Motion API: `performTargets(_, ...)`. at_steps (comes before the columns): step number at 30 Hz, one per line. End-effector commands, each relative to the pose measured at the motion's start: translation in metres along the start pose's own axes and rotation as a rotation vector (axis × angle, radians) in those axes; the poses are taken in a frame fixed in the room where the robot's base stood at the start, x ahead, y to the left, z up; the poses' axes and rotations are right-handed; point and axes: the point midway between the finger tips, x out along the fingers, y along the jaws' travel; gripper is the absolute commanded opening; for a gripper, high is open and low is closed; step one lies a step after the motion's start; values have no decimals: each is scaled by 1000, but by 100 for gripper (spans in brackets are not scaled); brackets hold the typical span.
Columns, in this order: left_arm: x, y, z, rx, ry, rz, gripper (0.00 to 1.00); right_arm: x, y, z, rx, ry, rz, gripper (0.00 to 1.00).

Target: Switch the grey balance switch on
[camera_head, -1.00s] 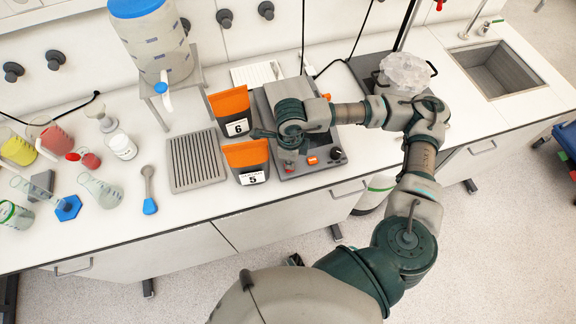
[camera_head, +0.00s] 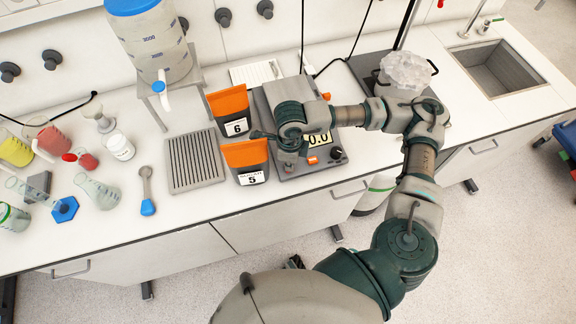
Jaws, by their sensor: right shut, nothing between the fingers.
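The dark grey balance (camera_head: 328,166) stands on the bench right of the middle, with its pan partly hidden under my arm. Its display (camera_head: 318,138) is lit and reads 0.0, partly covered by my wrist. An orange button (camera_head: 312,160) and a black knob (camera_head: 337,154) show on its front panel. My right gripper (camera_head: 287,158) is shut and empty, pointing down at the left part of the front panel. The grey switch cannot be made out there; the gripper hides that spot, and I cannot tell whether they touch. My left gripper is out of view.
Two orange-topped containers, numbered 6 (camera_head: 231,108) and 5 (camera_head: 248,161), stand close to the left of my right gripper. A ribbed grey tray (camera_head: 194,160) lies further left, and glassware such as a flask (camera_head: 100,191) beyond it. A sink (camera_head: 497,66) is at right.

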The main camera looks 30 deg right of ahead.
Motion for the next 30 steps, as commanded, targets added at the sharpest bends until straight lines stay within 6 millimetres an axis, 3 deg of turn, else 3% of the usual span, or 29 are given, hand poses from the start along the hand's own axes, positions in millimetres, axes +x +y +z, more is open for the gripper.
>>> performTargets(24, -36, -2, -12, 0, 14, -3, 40, -65, 1, 0, -1, 0, 1, 0)
performTargets(30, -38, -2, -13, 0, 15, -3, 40, -70, 0, 0, -1, 2, 1, 0)
